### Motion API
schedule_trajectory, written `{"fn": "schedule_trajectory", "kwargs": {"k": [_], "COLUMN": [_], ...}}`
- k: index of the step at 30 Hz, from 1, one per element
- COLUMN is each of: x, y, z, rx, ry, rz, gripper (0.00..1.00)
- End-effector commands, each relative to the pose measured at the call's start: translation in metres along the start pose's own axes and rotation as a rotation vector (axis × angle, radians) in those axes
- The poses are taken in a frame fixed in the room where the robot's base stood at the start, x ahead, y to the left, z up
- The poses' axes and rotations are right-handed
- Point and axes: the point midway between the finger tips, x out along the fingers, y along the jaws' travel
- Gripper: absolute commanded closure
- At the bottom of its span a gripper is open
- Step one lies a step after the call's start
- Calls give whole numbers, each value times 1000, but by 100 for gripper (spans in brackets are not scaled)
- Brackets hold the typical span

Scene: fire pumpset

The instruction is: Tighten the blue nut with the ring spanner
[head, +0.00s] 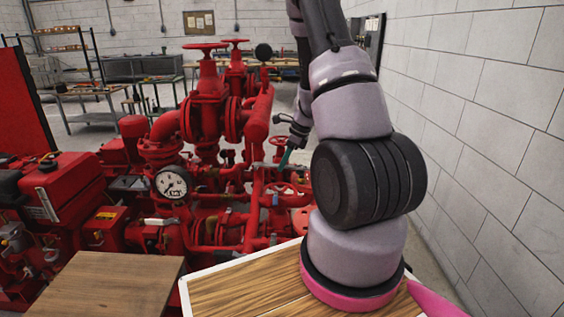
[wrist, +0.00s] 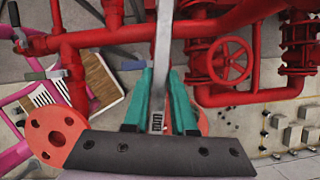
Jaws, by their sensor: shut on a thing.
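My gripper (wrist: 160,85) has two teal fingers, shut on a grey metal spanner (wrist: 163,40). The spanner's shaft runs up out of the top of the wrist view, so its ring end is out of sight there. In the head view my gripper (head: 285,158) is small and partly behind my arm, among the red pipes. The spanner (head: 266,165) is a thin pale piece to the left of the fingers there, too small to tell whether it touches anything. I cannot make out the blue nut in either view; it may be hidden or too small.
Red pumpset pipework (head: 205,110) with a gauge (head: 171,183) surrounds my gripper on the left. A grey block wall (head: 490,130) stands on the right.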

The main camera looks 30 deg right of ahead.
Motion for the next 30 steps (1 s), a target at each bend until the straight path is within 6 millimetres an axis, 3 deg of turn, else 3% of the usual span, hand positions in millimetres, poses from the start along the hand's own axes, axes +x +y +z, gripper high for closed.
{"fn": "schedule_trajectory", "kwargs": {"k": [30], "x": [19], "y": [0], "z": [-8], "rx": [0], "ry": [0], "rz": [0], "gripper": [100]}}
